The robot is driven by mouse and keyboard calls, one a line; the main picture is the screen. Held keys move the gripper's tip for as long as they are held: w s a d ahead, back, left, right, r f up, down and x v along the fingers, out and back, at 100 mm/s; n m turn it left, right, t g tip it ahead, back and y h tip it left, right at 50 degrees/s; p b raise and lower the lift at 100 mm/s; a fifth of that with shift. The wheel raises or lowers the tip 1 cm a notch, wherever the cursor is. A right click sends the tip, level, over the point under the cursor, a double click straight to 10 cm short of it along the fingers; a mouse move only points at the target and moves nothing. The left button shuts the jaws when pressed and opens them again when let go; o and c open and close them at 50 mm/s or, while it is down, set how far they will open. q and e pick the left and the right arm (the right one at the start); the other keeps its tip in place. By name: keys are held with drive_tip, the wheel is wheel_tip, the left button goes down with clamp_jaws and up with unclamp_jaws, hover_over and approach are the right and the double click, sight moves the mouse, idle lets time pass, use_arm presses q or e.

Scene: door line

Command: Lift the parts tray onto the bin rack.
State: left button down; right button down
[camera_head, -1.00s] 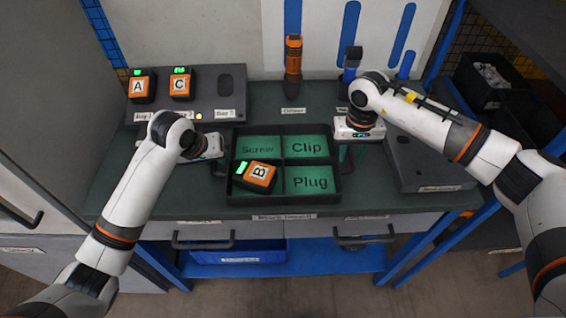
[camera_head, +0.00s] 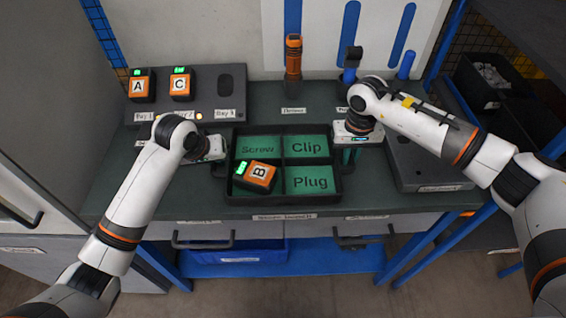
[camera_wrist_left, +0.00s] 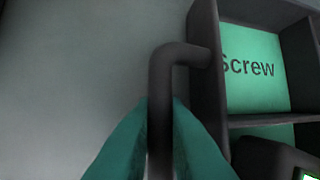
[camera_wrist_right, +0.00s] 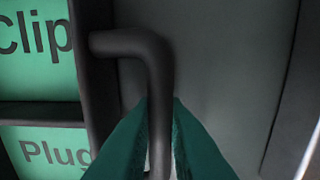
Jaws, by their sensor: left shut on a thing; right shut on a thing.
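The parts tray (camera_head: 284,199) is black with green-floored compartments marked Screw, Clip and Plug. An orange-and-black block marked B (camera_head: 260,174) sits tilted in its front left compartment. The tray appears to be on the dark bench, between my grippers. My left gripper (camera_wrist_left: 160,125) is shut on the tray's left handle (camera_wrist_left: 180,55). My right gripper (camera_wrist_right: 160,125) is shut on the tray's right handle (camera_wrist_right: 135,42); its green fingers also show in the head view. A blue-framed rack with black bins (camera_head: 478,95) stands at the far right, partly behind my right arm.
Blocks A (camera_head: 142,86) and C (camera_head: 181,84) stand on a grey bay unit (camera_head: 228,82) at the back left. An orange-topped tool (camera_head: 293,55) stands at the back. A grey box (camera_head: 425,165) lies right of the tray. Drawers with handles (camera_head: 203,244) line the bench front.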

use_arm(q)
drive_tip(key=shift+r, duration=0.2)
use_arm(e)
drive_tip(key=shift+r, duration=0.2)
